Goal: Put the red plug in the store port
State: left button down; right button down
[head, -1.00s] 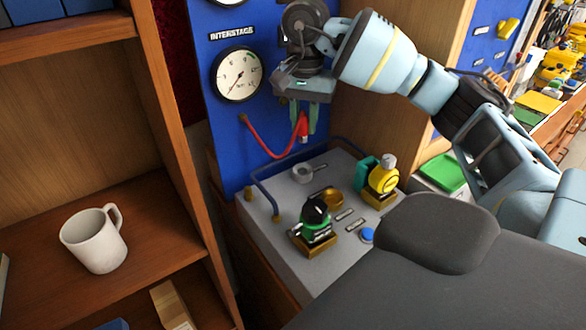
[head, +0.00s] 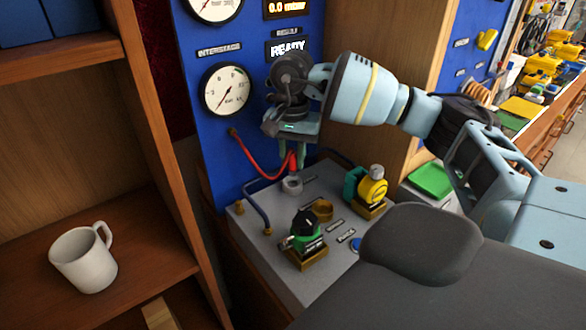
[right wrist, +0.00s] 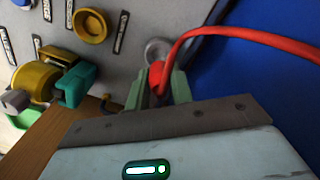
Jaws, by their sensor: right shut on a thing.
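The red plug (head: 293,160) is on a red hose (head: 258,167) that comes from the blue panel. My right gripper (head: 296,154) is shut on it, with its green fingers on both sides. The right wrist view also shows the red plug (right wrist: 156,74) between the fingers. A grey ring-shaped port (head: 292,184) is just below the plug, and its rim (right wrist: 157,44) shows right behind the plug. Whether they touch, I cannot tell. A brass port (head: 322,210) is beside it. My left gripper is not in view.
A green-and-black valve knob (head: 306,228) and a yellow regulator (head: 372,188) stand on the grey bench top. A white mug (head: 84,260) is on the wooden shelf at left.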

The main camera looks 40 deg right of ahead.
aim_at(293, 170)
jog(key=shift+f, duration=1.8)
jog(key=shift+f, duration=0.15)
jog(key=c, duration=1.2)
grip_release()
jog(key=shift+c, duration=0.2)
notch_tip(293, 170, up, 12)
jog(key=shift+r, duration=0.15)
